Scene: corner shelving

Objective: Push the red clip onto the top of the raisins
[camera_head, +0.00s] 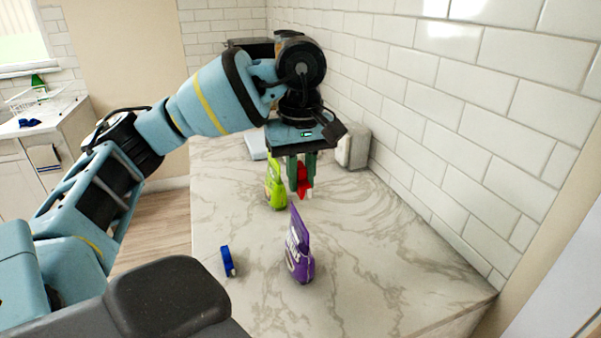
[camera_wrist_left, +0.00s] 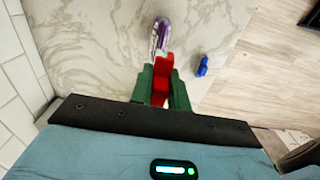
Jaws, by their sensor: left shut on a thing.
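The raisins are a purple bag (camera_head: 300,252) standing upright on the marble counter, with partly readable lettering. The bag also shows at the top middle of the left wrist view (camera_wrist_left: 161,34). My left gripper (camera_head: 301,188) points down over the counter, shut on the red clip (camera_head: 303,177). The clip shows between the green fingers in the left wrist view (camera_wrist_left: 161,80). In the head view, the clip is farther back than the purple bag and appears apart from it. In the wrist view, the bag lies just beyond the clip's end. My right gripper is not in view.
A green bag (camera_head: 275,187) stands behind the purple bag, near my left gripper. A blue clip (camera_head: 227,262) lies on the marble counter (camera_head: 370,270) left of the purple bag. A whitish box (camera_head: 353,147) stands by the tiled wall. The counter's right front is clear.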

